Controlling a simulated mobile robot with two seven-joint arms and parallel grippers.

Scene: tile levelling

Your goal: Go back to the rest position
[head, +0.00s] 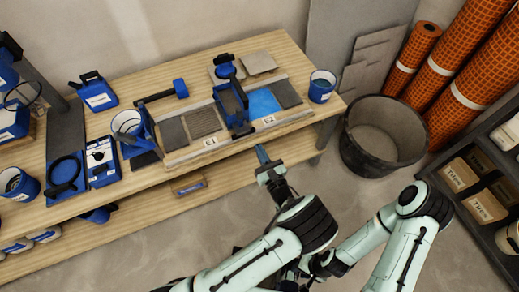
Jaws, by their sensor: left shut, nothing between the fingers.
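My left gripper (262,154) is shut and empty, its blue-tipped fingers pointing up the picture just off the front edge of the wooden workbench (230,163). It appears apart from the tiles and tools. My left forearm crosses the lower middle of the view. My right arm bends in at the lower right, and its end passes behind my left arm, so my right gripper is hidden. On the bench, grey tiles (202,122) and a blue tile (263,102) lie in a row behind a pale rail with labels. A blue tool (232,103) stands over the row.
A black tub (382,137) stands on the floor right of the bench. Orange rolls (440,65) lean behind it. A shelf with boxes (485,206) is at the right edge. Blue buckets (321,86) and cases stand on the bench. Floor in front is clear.

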